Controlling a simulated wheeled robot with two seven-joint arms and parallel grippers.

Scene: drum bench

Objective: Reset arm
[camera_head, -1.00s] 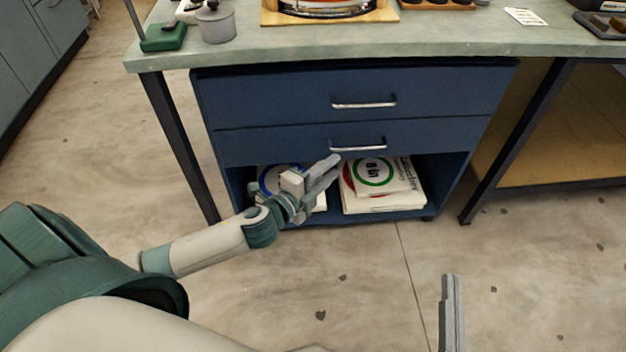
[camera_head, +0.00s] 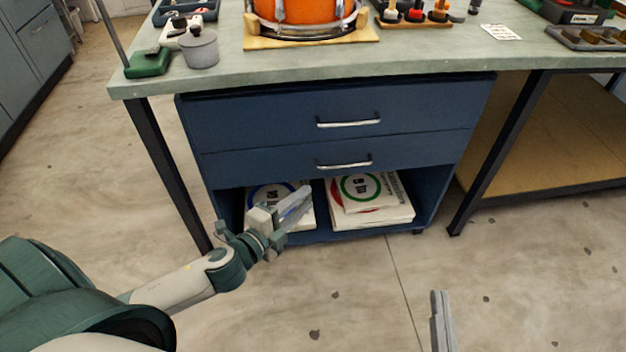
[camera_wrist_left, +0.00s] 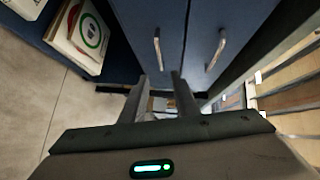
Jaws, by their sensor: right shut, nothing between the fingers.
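My left gripper (camera_head: 294,206) is in front of the blue cabinet's open lower shelf, below the drawers. In the left wrist view its two fingers (camera_wrist_left: 160,92) stand apart with nothing between them. My right gripper (camera_head: 441,318) shows at the bottom edge over the bare floor, its slim fingers together and empty. The blue cabinet (camera_head: 250,125) has two shut drawers with silver handles, the upper handle (camera_head: 348,123) and the lower handle (camera_head: 343,165). The left gripper partly hides the left stack of boxed drumheads (camera_head: 268,192).
A right stack of boxed drumheads (camera_head: 370,200) lies on the shelf. The green bench top (camera_head: 300,66) holds an orange drum (camera_head: 305,12), a grey pot (camera_head: 198,50) and small tools. Dark bench legs (camera_head: 172,165) stand beside the cabinet. The floor in front is clear.

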